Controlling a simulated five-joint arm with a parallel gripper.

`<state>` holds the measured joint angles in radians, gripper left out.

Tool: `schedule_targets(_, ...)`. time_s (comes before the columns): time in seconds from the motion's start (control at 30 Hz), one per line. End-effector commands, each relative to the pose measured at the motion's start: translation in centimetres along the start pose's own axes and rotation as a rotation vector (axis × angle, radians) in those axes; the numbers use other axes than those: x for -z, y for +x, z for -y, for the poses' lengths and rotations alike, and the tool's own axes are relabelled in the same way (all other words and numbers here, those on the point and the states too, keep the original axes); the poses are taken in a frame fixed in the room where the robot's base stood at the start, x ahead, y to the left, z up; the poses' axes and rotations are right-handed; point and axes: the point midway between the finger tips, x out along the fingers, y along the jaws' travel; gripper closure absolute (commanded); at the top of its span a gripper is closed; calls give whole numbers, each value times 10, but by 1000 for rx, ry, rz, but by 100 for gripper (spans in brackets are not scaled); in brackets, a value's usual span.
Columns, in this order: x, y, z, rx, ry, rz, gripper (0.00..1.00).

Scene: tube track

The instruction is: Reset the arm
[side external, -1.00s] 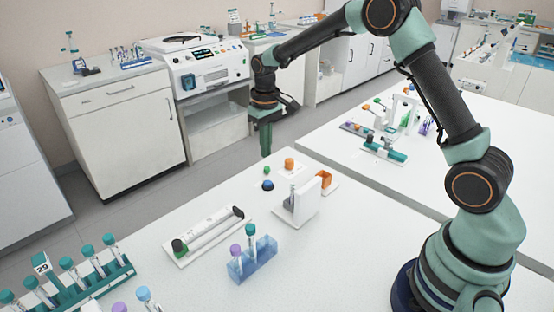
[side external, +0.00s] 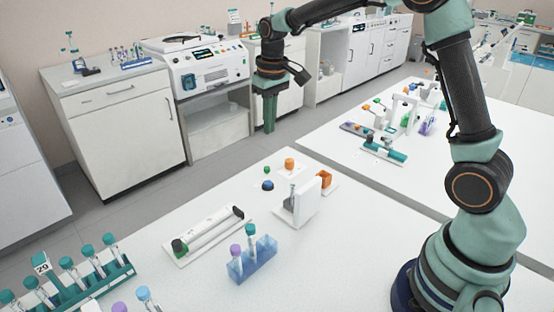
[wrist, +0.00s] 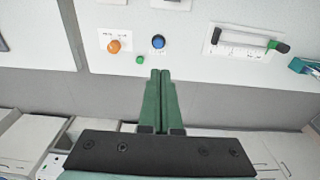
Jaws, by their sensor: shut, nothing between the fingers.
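My gripper (side external: 269,128) is raised in the air at the far edge of the white table (side external: 330,245) in the side view. Its green fingers point down, shut together with nothing between them. In the wrist view the closed fingers (wrist: 160,74) show just in front of the table edge, apart from everything on the table.
Near the far edge lie an orange knob (side external: 289,164), a blue knob (side external: 267,185) and a small green knob (side external: 267,170).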

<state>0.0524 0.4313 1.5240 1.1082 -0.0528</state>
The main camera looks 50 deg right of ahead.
Motion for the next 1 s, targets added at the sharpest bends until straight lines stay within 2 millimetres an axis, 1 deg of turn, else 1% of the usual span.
schedule_targets(0.03,-8,-15,2,-1,-1,-28,100)
schedule_targets(0.2,-40,-51,8,-3,-1,-107,100)
schedule_targets(0.3,-61,-66,11,-4,0,-152,100)
schedule_targets(0.43,-90,-81,15,-3,0,-212,100)
schedule_targets(0.6,-128,-90,19,-2,0,-291,100)
schedule_targets(0.7,-148,-90,21,0,0,-333,100)
schedule_targets(0.8,-165,-88,23,1,0,-369,100)
schedule_targets(0.9,-176,-85,24,3,1,-395,100)
schedule_targets(1.0,-182,-82,25,4,1,-410,100)
